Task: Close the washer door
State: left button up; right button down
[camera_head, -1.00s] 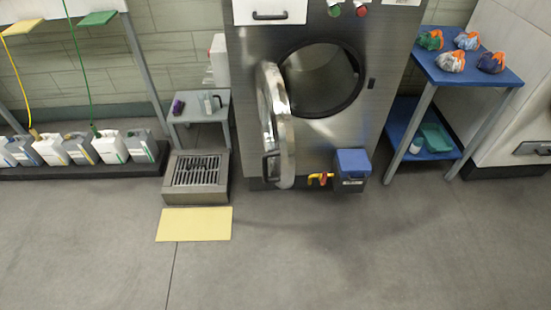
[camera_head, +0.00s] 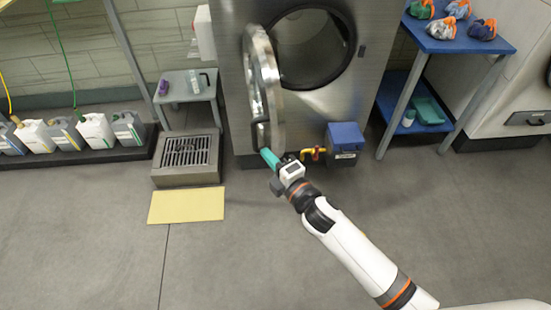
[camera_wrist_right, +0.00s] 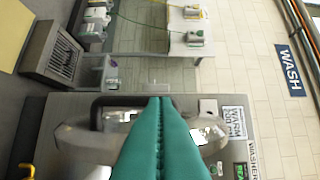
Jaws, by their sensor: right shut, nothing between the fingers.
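The washer (camera_head: 308,103) is a grey steel machine with a round dark opening. Its round door (camera_head: 262,85) stands swung open to the left, showing nearly edge-on. The door's dark handle (camera_head: 261,133) is on its near edge. My right gripper (camera_head: 266,155) has teal fingers, shut and empty, at the lower edge of the door by the handle. My left gripper is not in view.
A blue box (camera_head: 345,142) and yellow valve (camera_head: 313,153) stand low at the washer's front. A floor drain (camera_head: 186,155) and yellow mat (camera_head: 187,205) lie left. A blue table (camera_head: 460,40) with bundles stands right. The front floor is clear.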

aim_at(271, 138)
jog(key=shift+w+d+f+p, duration=0.15)
jog(key=shift+w+p, duration=0.1)
jog(key=shift+w, duration=1.4)
jog(key=shift+w+d+r+p, duration=0.1)
jog(key=shift+w+d+p, duration=0.1)
jog(key=shift+w, duration=1.45)
